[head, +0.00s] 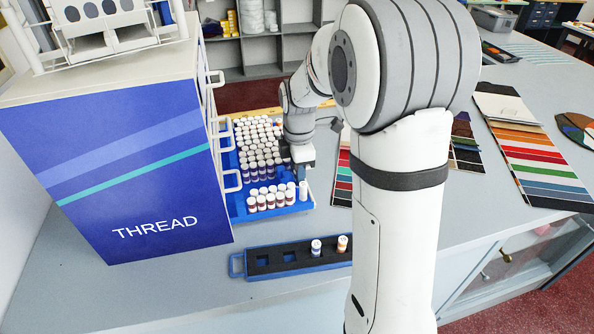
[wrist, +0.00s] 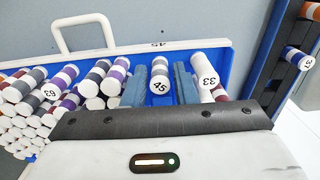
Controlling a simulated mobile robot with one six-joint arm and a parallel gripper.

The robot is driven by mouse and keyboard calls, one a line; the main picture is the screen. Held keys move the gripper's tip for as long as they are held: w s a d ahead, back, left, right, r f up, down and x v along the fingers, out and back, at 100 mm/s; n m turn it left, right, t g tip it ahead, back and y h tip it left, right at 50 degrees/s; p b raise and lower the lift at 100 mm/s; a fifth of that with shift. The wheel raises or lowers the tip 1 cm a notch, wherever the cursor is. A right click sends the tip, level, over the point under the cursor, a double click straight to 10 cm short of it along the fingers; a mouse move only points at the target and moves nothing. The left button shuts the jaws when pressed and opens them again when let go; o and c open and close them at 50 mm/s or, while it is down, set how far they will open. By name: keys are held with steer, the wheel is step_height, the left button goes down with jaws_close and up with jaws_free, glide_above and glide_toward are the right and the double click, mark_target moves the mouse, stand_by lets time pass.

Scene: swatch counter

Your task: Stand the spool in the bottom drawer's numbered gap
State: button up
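The spool numbered 45 (wrist: 160,83) stands in the bottom drawer, close to the rim label 45, between my gripper's two fingers (wrist: 160,92). Thin strips of blue seem to show beside it, so the fingers look slightly open around it. The bottom drawer (head: 312,203) is a pulled-out blue tray filled with rows of white-capped spools. My gripper (head: 301,172) is low over its right side in the head view, where it hides spool 45. Spool 33 (wrist: 204,80) stands just beside the right finger; other spools stand left of the left finger.
A dark rack with a blue rim (head: 239,265) lies in front of the drawer, holding a blue-banded spool (head: 316,247) and an orange-banded spool (head: 342,244), beside empty holes. The blue THREAD cabinet (head: 150,190) stands at left. Colour swatch cards (head: 540,165) lie at right.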

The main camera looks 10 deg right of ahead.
steer(key=shift+r, duration=0.1)
step_height(320, 180, up, 11)
steer(key=s+f+m+t, duration=0.1)
steer(key=s+m, duration=0.8)
steer(key=s, duration=0.1)
steer(key=s+f+m+t, duration=0.2)
steer(key=s+m, duration=0.7)
steer(key=s, duration=0.2)
steer(key=shift+s+a+f, duration=0.25)
steer(key=shift+s, duration=0.1)
